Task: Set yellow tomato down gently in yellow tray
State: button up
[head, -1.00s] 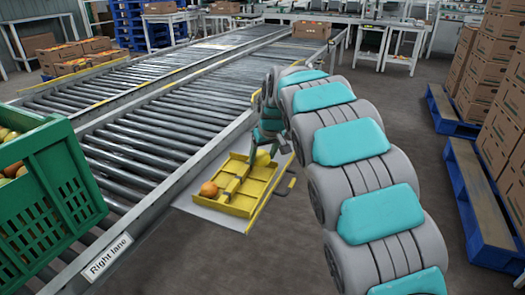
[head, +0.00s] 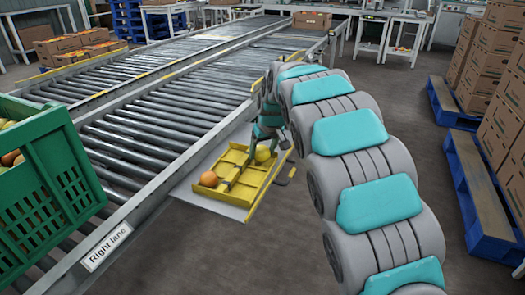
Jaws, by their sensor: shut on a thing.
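The yellow tray (head: 237,200) is a shallow divided tray on a pale shelf beside the conveyor. An orange tomato (head: 208,178) lies in its left part. The yellow tomato (head: 262,154) shows at the tray's back right, below my wrist. My gripper (head: 261,148) is shut on the yellow tomato, over the back right part of the tray. The fingertips are small and partly hidden, and I cannot tell whether the tomato touches the tray floor.
A green crate (head: 70,180) with fruit stands at the left on the roller conveyor (head: 150,130), near a "Right lane" sign (head: 107,246). Blue pallets (head: 480,200) with stacked cartons (head: 510,125) stand at the right. The floor between is clear.

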jog(key=shift+f, duration=0.5)
jog(key=o, duration=0.9)
jog(key=shift+c, duration=0.5)
jog(key=shift+c, duration=0.7)
jog(key=shift+r+p, duration=0.95)
jog(key=shift+r, duration=2.5)
